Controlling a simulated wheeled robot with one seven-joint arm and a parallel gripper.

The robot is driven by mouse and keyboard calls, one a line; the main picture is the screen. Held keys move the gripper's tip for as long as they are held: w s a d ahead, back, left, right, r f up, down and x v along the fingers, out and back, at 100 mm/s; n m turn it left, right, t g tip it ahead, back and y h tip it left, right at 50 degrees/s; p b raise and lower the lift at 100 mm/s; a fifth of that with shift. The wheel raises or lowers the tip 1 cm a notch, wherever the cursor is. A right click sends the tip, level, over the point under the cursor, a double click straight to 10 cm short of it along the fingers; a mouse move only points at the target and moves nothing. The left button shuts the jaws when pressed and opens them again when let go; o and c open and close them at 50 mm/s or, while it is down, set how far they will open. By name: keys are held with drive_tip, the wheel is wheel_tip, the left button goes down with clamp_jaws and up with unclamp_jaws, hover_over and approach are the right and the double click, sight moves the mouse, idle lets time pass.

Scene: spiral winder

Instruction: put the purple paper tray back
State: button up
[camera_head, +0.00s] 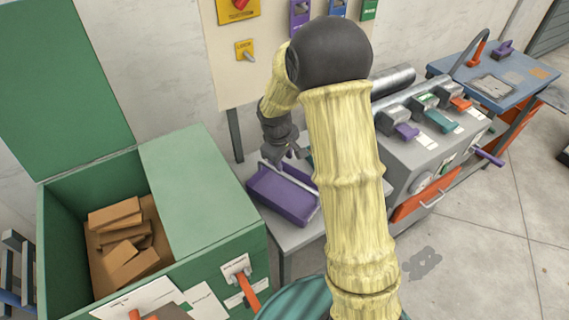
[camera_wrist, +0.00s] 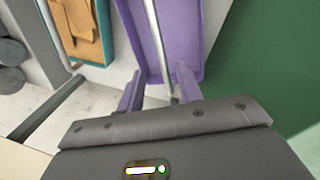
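The purple paper tray (camera_head: 284,198) lies on a grey bench between the green box and the grey machine. Its long inside also shows in the wrist view (camera_wrist: 186,35), with a bright metal rail along it. My gripper (camera_head: 284,158) is low at the tray's far end, pointing down. In the wrist view my gripper (camera_wrist: 158,88) shows two purple fingers with a clear gap, so it is open. The tray's near end and the rail's end show between and beyond the fingers. I cannot tell whether the fingers touch the tray.
A green box (camera_head: 205,195) with brown pieces (camera_head: 125,240) stands at left, close to the tray. A teal tray with brown paper (camera_wrist: 80,25) lies beside the purple one. The grey machine (camera_head: 425,145) with coloured levers stands at right. A switch panel is on the wall.

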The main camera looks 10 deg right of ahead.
idle(0.5)
drive_tip(key=s+r+m, duration=0.3)
drive_tip(key=s+m, duration=0.1)
drive_tip(key=s, duration=0.5)
drive_tip(key=s+d+r+m+t+y, duration=0.1)
drive_tip(key=s+r+m, duration=0.3)
drive_tip(key=s, duration=0.6)
drive_tip(key=shift+s+d+r+y, duration=0.15)
drive_tip(key=shift+s+d+y, duration=0.1)
drive_tip(key=shift+d+y, duration=0.05)
